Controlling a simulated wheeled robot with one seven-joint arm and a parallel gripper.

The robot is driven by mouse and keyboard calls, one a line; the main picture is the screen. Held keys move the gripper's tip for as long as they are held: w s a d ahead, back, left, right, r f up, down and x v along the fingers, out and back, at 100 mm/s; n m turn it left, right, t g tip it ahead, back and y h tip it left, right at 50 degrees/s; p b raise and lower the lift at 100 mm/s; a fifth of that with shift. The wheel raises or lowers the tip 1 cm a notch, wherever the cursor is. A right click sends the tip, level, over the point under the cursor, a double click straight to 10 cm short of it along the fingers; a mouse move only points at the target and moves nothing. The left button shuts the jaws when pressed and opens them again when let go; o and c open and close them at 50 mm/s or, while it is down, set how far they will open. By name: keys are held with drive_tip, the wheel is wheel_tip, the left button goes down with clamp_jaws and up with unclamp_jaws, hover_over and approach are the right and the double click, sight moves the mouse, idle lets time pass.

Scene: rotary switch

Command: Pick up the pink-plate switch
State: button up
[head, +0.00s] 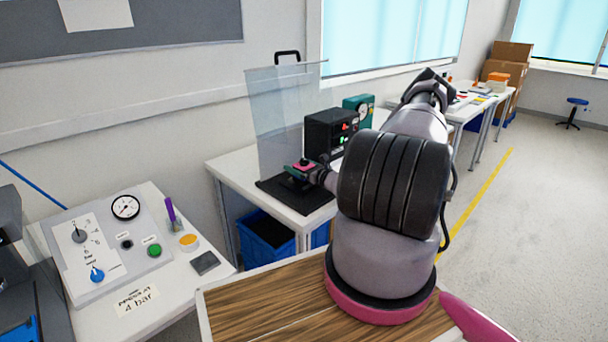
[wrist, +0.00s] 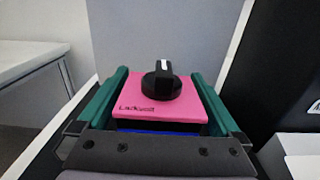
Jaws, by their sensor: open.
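The pink-plate switch is a square pink plate (wrist: 185,105) with a black knob (wrist: 161,84) bearing a white mark, and dark lettering near its left edge. A blue part shows under its near edge. My gripper (wrist: 159,74) is open, with one green finger along each side of the plate. I cannot tell whether the fingers touch it. In the head view my gripper (head: 300,170) is small, beyond my arm, over a black mat on the white table; a bit of the pink plate (head: 304,165) shows there.
A clear upright panel (head: 283,110) stands close to my gripper. A black box with lit displays (head: 331,135) and a teal gauge box (head: 358,110) stand to the right. A grey control panel (head: 120,245) with knobs and a dial is at the left. A blue bin (head: 262,240) is under the table.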

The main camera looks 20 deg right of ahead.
drive_tip(key=shift+r, duration=0.1)
clamp_jaws()
